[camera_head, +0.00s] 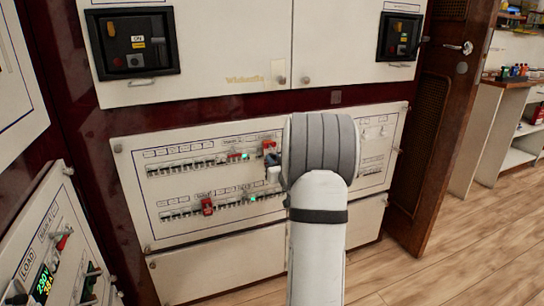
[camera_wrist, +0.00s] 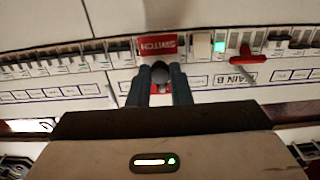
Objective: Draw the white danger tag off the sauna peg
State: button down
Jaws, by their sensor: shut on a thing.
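My gripper (camera_wrist: 161,74) is at the breaker panel, its two dark fingers closed on a small part with a grey round end. In the head view a small white piece (camera_head: 272,174), which I take for the white danger tag, shows just left of my wrist, below a red piece. My arm covers the panel to its right. The peg is hidden, and I cannot tell whether the tag is still around it.
The panel (camera_head: 150,225) carries two breaker rows with green lamps. A red handle (camera_wrist: 248,57) stands near the fingers, beside a green lamp (camera_wrist: 219,47). Another red piece (camera_head: 207,206) is on the lower row. A cabinet door (camera_head: 235,45) lies above, and open wooden floor at right.

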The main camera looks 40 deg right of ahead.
jog(key=shift+s, duration=0.15)
jog(key=b+v, duration=0.1)
jog(key=v, duration=0.9)
jog(key=shift+b, duration=0.4)
dwell(0.6)
dwell(0.4)
jog(key=w+a+f+n+y, duration=0.1)
jog(key=w+a+f+y, duration=0.1)
jog(key=w+a+f, duration=0.45)
jog(key=w+a+f+n+y, duration=0.1)
jog(key=w+a+f, duration=0.2)
jog(key=a+f, duration=0.55)
jog(key=a+f+y, duration=0.1)
jog(key=a+f, duration=0.5)
jog(key=a, duration=0.3)
jog(key=a+f, duration=0.6)
jog(key=a, duration=0.3)
notch_tip(320, 180, up, 36)
jog(key=s+p, duration=0.1)
jog(key=p, duration=3.6)
jog(key=shift+a+r+n+t, duration=0.2)
jog(key=shift+a+n+t, duration=0.1)
jog(key=shift+n, duration=0.1)
